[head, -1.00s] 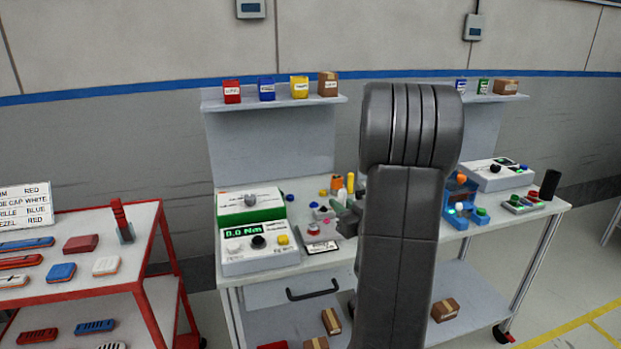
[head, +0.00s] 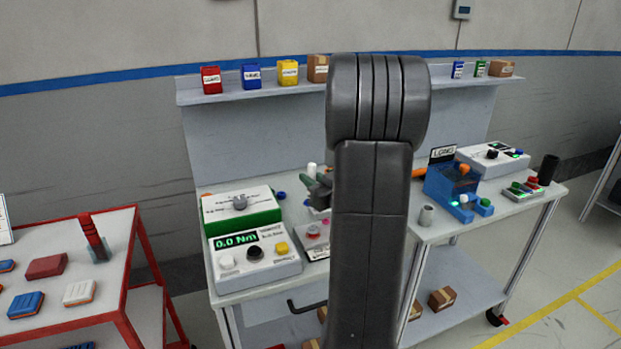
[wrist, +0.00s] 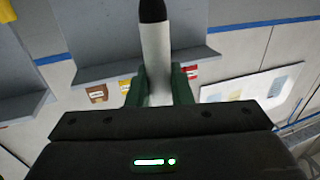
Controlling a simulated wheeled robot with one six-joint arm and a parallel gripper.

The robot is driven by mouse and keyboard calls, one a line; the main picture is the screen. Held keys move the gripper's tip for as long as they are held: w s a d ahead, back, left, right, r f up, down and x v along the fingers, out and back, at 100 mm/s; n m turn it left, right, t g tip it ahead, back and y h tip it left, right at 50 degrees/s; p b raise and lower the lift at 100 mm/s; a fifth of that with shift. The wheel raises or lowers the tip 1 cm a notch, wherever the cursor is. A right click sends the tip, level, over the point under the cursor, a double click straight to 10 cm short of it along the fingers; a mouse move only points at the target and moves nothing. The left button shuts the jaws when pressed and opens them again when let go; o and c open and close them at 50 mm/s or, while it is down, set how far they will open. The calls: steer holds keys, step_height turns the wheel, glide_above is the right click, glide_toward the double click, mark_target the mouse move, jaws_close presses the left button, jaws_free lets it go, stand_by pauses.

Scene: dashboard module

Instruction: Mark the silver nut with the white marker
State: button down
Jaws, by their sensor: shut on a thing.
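The white marker (wrist: 156,62) stands between the green fingers of my gripper (wrist: 158,88) in the wrist view, with its black end pointing to the top of the picture. My gripper is shut on it. In the head view my gripper (head: 318,190) is left of my arm, above the bench, and the marker's white end (head: 312,169) rises over it.
A green-and-white box (head: 241,213) and a torque display (head: 255,258) stand at the bench's left. A red cart (head: 120,225) stands at far left.

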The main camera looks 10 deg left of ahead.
steer(key=shift+b, duration=0.3)
steer(key=shift+f+b, duration=2.45)
steer(key=shift+f, duration=0.25)
steer(key=shift+f+b, duration=0.35)
steer(key=shift+b, duration=0.65)
stand_by(0.8)
steer(key=shift+r, duration=0.1)
steer(key=shift+r+p, duration=1.8)
steer(key=shift+r, duration=0.65)
